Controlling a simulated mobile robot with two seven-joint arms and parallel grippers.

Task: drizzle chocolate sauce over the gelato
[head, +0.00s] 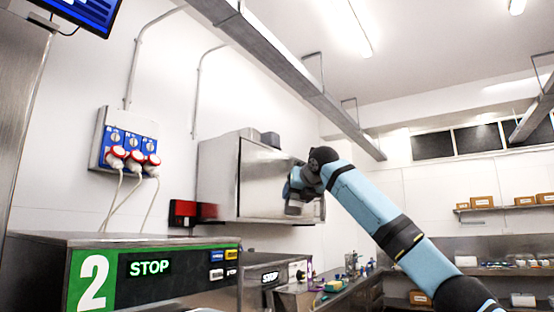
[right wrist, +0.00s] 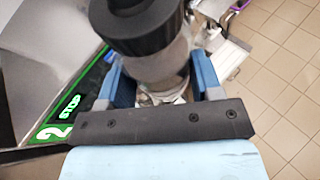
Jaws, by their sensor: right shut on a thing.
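My right gripper (head: 296,190) is raised in front of the steel wall cabinet in the head view, with its arm coming in from the lower right. In the right wrist view its two blue fingers (right wrist: 160,78) are shut on a bottle-like container (right wrist: 168,62) with a wide black cap or end. The container's grey-brown body sits between the fingers; its contents and label cannot be made out. I cannot tell whether it is the chocolate sauce. No gelato can be made out in either view. My left gripper is not in view.
A batch freezer (head: 140,262) marked 2 and STOP stands at lower left, with another machine (head: 268,285) beside it. A steel cabinet (head: 262,165) hangs on the wall. A counter (head: 345,295) with small items lies beyond. The tiled floor (right wrist: 290,60) looks clear at right.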

